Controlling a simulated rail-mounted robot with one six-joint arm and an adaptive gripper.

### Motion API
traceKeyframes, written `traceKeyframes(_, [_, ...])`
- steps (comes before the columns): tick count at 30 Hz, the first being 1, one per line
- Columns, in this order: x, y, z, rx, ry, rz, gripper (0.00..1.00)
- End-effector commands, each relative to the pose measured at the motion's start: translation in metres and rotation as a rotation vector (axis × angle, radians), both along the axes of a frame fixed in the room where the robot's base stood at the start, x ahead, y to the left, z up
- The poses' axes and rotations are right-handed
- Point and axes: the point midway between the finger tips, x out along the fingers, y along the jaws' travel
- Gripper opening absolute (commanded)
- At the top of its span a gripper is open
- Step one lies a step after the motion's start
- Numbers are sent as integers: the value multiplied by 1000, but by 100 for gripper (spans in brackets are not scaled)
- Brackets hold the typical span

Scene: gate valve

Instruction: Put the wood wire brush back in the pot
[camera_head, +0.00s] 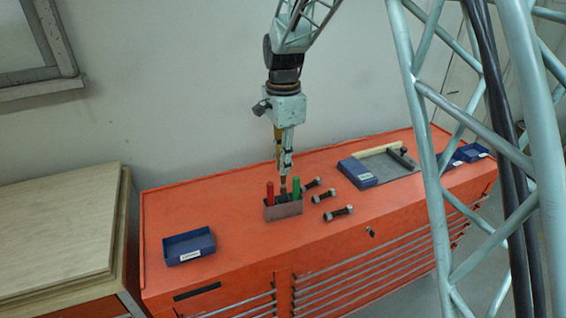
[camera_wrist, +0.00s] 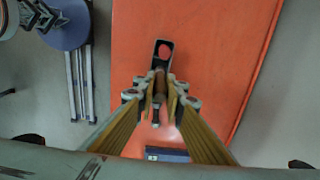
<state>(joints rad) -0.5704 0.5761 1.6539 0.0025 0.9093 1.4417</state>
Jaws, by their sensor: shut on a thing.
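The pot (camera_head: 284,210) is a small grey box on the red cabinet top. A red handle (camera_head: 270,191) and a green handle (camera_head: 295,188) stand up in it. My gripper (camera_head: 284,176) points straight down over the pot, between the two handles. In the wrist view my gripper (camera_wrist: 159,91) is shut on the wood wire brush (camera_wrist: 158,82), a narrow brown piece between the fingertips. The brush is mostly hidden by the fingers in the head view. A dark part below the fingertips reaches the pot's mouth; how deep it sits is unclear.
Several dark bolts (camera_head: 338,213) lie right of the pot. A blue tray (camera_head: 189,246) sits at the left. A blue bin (camera_head: 357,172) with a grey board (camera_head: 395,168) is at the right. The red cabinet top (camera_head: 235,205) is clear between left tray and pot.

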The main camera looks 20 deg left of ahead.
Motion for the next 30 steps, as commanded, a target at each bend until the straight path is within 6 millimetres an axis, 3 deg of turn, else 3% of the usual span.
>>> traceKeyframes(30, [0, 0, -63, -1, 1, 0, 0])
